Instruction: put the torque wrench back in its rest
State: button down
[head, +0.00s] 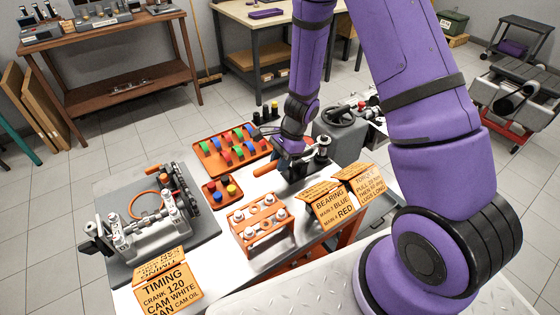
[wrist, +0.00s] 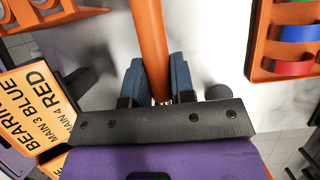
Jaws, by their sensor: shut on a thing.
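The torque wrench shows as an orange bar (wrist: 152,45) in the wrist view, running from the top edge down between my fingers. My gripper (wrist: 158,82) is shut on it, one dark blue finger on each side. In the head view my gripper (head: 289,166) is over the workbench, and the wrench's orange end (head: 266,169) sticks out to its left. The rest of the wrench is hidden by my gripper and arm. Two dark posts (wrist: 78,86) (wrist: 217,92) stand on either side of the wrench in the wrist view; I cannot tell whether they are its rest.
An orange tray of coloured bearing shells (head: 228,150) is left of my gripper. An orange rack with pistons (head: 262,222) stands in front. Orange bearing cards (head: 330,205) are near the front right. An engine block (head: 150,225) sits on a grey mat at left.

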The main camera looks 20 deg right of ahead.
jog(key=shift+f, duration=1.6)
dwell(1.1)
jog(key=c, duration=1.2)
grip_release()
jog(key=shift+r, duration=1.55)
jog(key=o, duration=0.6)
jog(key=shift+c, duration=0.2)
jog(key=v, duration=1)
jog(key=shift+d+r, duration=0.1)
jog(key=shift+r, duration=0.25)
